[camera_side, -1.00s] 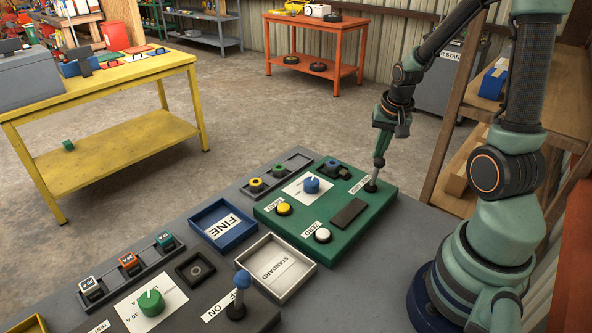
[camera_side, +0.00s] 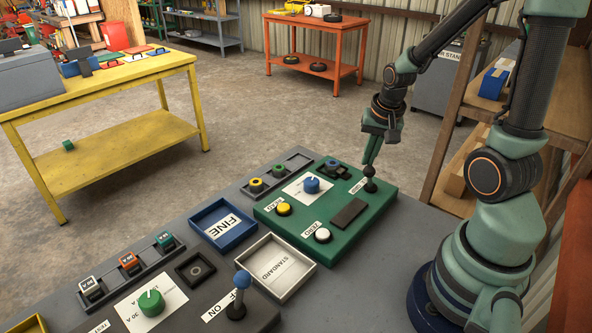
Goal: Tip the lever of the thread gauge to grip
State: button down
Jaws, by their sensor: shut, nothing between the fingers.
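The thread gauge is the green panel (camera_side: 345,232) on the grey bench, with a blue dial (camera_side: 311,185), a yellow button (camera_side: 283,209) and a white button (camera_side: 322,235). Its small dark lever (camera_side: 370,186) stands at the far right corner, beside a white label (camera_side: 356,187) too small to read surely. My gripper (camera_side: 369,164) points down at the lever's top, shut and holding nothing. Its fingertips are at or just above the lever's dark knob; whether they touch is unclear. The lever looks nearly upright, its upper part partly hidden by the fingers.
A blue FINE tray (camera_side: 197,218) and a white STANDARD tray (camera_side: 249,279) lie left of the panel. Wooden shelving (camera_side: 460,105) stands close to my arm's right.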

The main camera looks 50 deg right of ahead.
jog(key=shift+s+a+f, duration=0.15)
jog(key=shift+a+f, duration=0.1)
jog(key=shift+a, duration=0.55)
jog(key=shift+d+f, duration=0.1)
jog(key=shift+f, duration=0.05)
jog(key=shift+d+f, duration=0.3)
jog(key=shift+d, duration=0.25)
jog(key=shift+w+d+r, duration=0.2)
jog(key=shift+d+r, duration=0.05)
jog(key=shift+d, duration=0.05)
jog(key=w+d+r, duration=0.2)
jog(key=w+d, duration=0.1)
jog(key=s+a+r+n+t, duration=0.1)
jog(key=s+a+r+n, duration=0.1)
jog(key=a+r+n, duration=0.3)
jog(key=s+a+r+n+t+y, duration=0.1)
jog(key=a+r+n, duration=0.5)
jog(key=a, duration=0.7)
notch_tip(320, 180, up, 2)
jog(key=shift+s+a+r+t, duration=0.2)
jog(key=shift+s+a+t, duration=0.15)
jog(key=shift+s+t, duration=0.3)
